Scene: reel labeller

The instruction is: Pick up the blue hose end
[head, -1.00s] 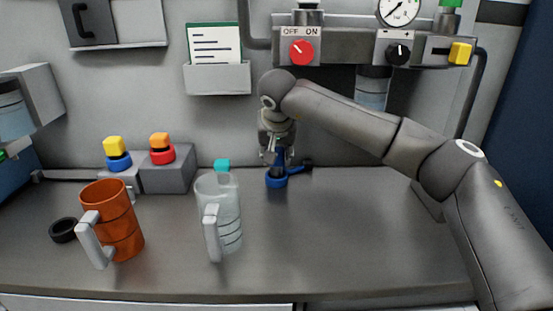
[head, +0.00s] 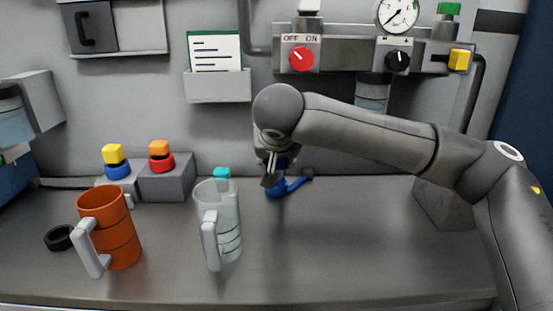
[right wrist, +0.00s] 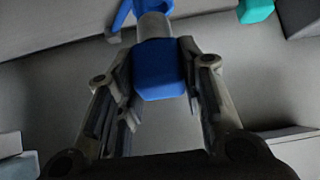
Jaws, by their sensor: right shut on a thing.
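The blue hose end (head: 279,188) is at the back middle of the bench, partly hidden by my right gripper (head: 274,168). A blue length runs from it to the right and ends in a dark piece. In the right wrist view the hose end (right wrist: 160,75) shows as a blue block between the two fingers of my right gripper (right wrist: 158,62), with a grey collar and more blue beyond it. My right gripper is shut on it. I cannot tell whether it is clear of the bench. My left gripper is in neither view.
A clear mug (head: 222,240) stands left of the gripper, with a teal block (head: 221,172) behind it. An orange mug (head: 112,235) and a black ring (head: 59,238) are further left. Grey blocks (head: 168,184) hold coloured knobs. A valve panel (head: 345,52) is above. The bench's right front is clear.

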